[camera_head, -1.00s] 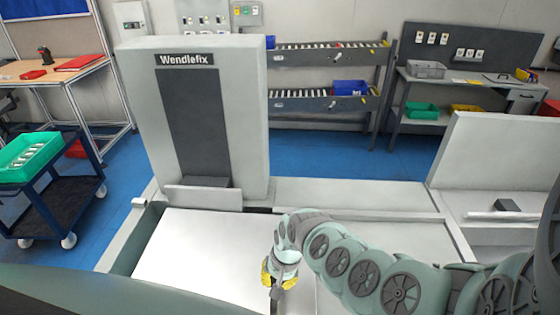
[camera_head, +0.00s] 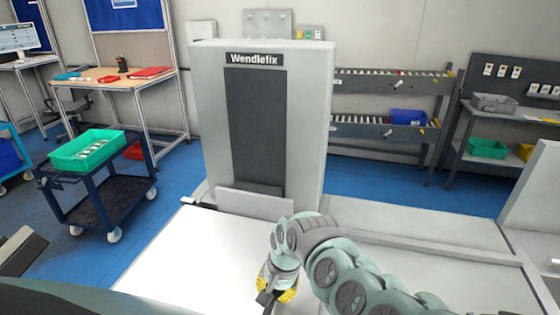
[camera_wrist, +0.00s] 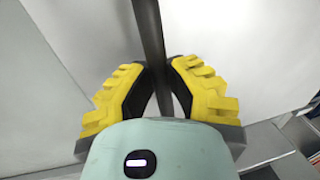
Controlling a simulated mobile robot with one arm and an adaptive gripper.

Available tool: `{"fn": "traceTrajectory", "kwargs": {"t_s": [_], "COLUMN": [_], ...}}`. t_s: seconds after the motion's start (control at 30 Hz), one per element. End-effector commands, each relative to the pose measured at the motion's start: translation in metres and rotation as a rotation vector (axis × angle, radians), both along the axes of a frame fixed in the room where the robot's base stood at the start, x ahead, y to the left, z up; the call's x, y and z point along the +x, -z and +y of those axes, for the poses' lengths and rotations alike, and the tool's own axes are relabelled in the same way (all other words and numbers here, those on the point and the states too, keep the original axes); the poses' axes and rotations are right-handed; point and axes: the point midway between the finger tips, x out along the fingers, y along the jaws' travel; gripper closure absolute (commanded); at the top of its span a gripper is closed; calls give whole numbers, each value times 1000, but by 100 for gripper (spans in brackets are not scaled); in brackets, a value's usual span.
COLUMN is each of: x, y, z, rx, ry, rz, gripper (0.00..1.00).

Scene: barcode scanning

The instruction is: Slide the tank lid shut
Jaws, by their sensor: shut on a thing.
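The tank lid (camera_head: 190,255) is a bright white flat panel on top of the grey tank, in front of the Wendlefix machine column. A dark upright bar, the lid's handle (camera_wrist: 149,25), stands between my gripper's yellow pads in the wrist view. My gripper (camera_head: 276,286) is shut on this handle, low over the lid's right part. In the wrist view my gripper (camera_wrist: 160,68) has a dark inner pad on each side of the bar. The lid's left edge lies close along the grey rim, with no dark gap visible there. The lid's near edge is hidden by my body.
The grey column (camera_head: 310,130) stands right behind the lid. Flat grey deck (camera_head: 400,230) extends to the right. A blue cart with a green bin (camera_head: 88,150) stands at the left on blue floor. Roller racks (camera_head: 390,105) are behind.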

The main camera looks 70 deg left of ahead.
Motion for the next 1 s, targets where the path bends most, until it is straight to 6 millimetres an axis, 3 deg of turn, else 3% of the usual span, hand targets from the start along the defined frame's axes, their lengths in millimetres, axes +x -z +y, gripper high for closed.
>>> {"fn": "traceTrajectory", "kwargs": {"t_s": [0.27, 0.3, 0.57, 1.0], "x": [-1, -1, -1, 0], "y": [1, 1, 0, -8], "z": [1, 1, 1, 2], "rx": [6, 7, 5, 8], "ry": [2, 2, 0, -3], "rz": [3, 2, 4, 1], "gripper": [100, 78, 52, 52]}}
